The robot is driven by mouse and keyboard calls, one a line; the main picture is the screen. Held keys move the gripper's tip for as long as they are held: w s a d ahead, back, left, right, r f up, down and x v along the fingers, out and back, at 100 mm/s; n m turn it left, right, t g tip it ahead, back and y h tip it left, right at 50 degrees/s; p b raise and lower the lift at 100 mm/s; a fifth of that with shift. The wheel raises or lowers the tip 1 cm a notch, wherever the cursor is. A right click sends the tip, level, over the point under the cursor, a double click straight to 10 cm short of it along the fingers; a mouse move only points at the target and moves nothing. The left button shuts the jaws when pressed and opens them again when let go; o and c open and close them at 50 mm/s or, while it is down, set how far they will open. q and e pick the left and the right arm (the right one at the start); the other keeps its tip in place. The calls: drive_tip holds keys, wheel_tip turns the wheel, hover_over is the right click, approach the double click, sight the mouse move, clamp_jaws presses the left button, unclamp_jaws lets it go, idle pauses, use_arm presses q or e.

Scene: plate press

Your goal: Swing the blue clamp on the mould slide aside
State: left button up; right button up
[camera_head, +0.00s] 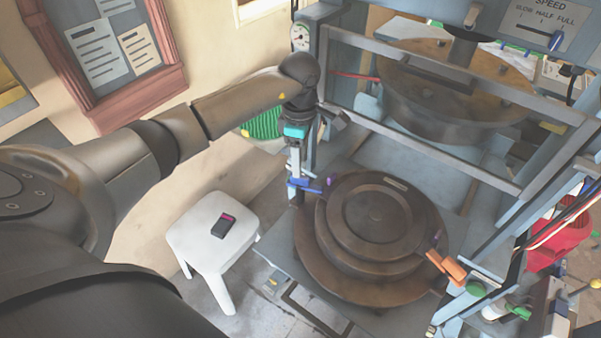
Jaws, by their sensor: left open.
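The blue clamp (304,186) is at the left edge of the mould slide, low beside the press's left post. A small purple tip (330,181) lies at its right end, close to the mould. The round brown mould (376,222) rests on the slide (277,247). My right gripper is not in view.
An orange clamp (446,266) is at the mould's right side. The press frame's crossbar (425,151) runs above the mould. A white stool (206,246) with a small dark device (224,225) stands left of the slide. A red object (560,238) and cables are at the right.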

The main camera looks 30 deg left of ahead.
sight(307, 190)
use_arm(q)
wheel_tip(307, 190, down, 5)
drive_tip(key=shift+f, duration=0.2)
clamp_jaws()
idle(0.4)
